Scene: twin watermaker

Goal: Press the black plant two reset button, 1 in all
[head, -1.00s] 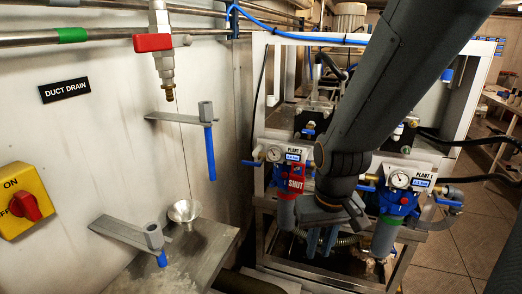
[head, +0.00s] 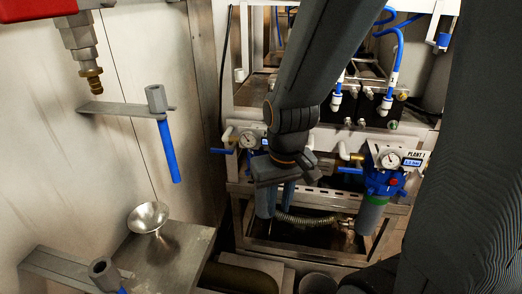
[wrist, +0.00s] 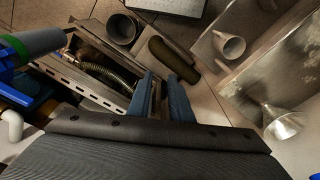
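The plant two unit shows only in part in the head view, left of and behind my arm: its pressure gauge (head: 248,141) and a blue lever (head: 222,151) are visible. My arm hides its label and most of its filter head. I cannot make out the black plant two reset button in either view. My gripper (head: 278,198) points down in front of the plant two unit in the head view. In the wrist view my gripper (wrist: 160,78) has its two blue fingers apart, with nothing between them.
A steel funnel (head: 148,217) and bracketed blue-handled tools (head: 167,140) are at left. A ribbed hose (head: 310,220) runs below my gripper.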

